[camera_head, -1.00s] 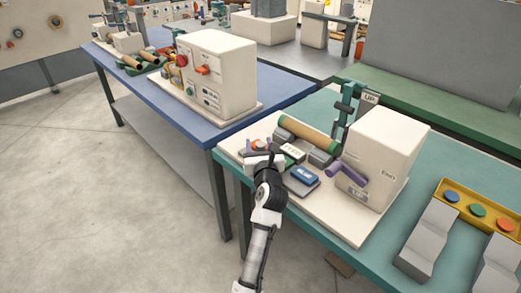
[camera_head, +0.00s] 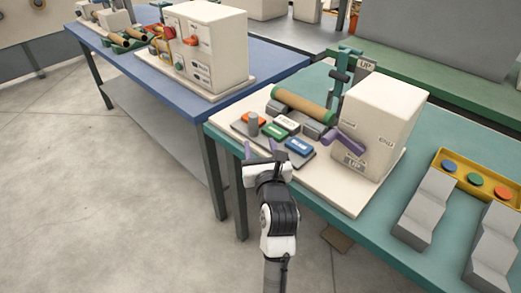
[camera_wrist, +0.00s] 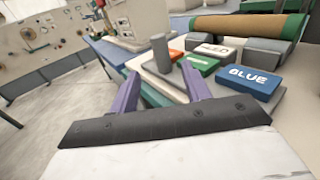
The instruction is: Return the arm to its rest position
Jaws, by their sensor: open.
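My gripper (camera_head: 264,152) is open and empty at the front left edge of the teal table (camera_head: 292,188). Its two purple fingers also show apart in the wrist view (camera_wrist: 158,92). Beyond the fingertips, on the cream base board (camera_head: 338,193), stands a grey peg (camera_head: 253,124) on a small panel with coloured blocks. A blue block (camera_head: 299,146), a green block (camera_head: 274,131) and an orange block (camera_head: 253,117) sit on that panel. The fingers do not appear to touch any of them.
A cream machine box (camera_head: 378,125) with a purple lever (camera_head: 345,138) stands to the right. A brown roll (camera_head: 303,105) lies behind the blocks. Grey stepped blocks (camera_head: 424,208) and a yellow tray (camera_head: 443,179) are at the far right. Open floor (camera_head: 110,210) lies to the left.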

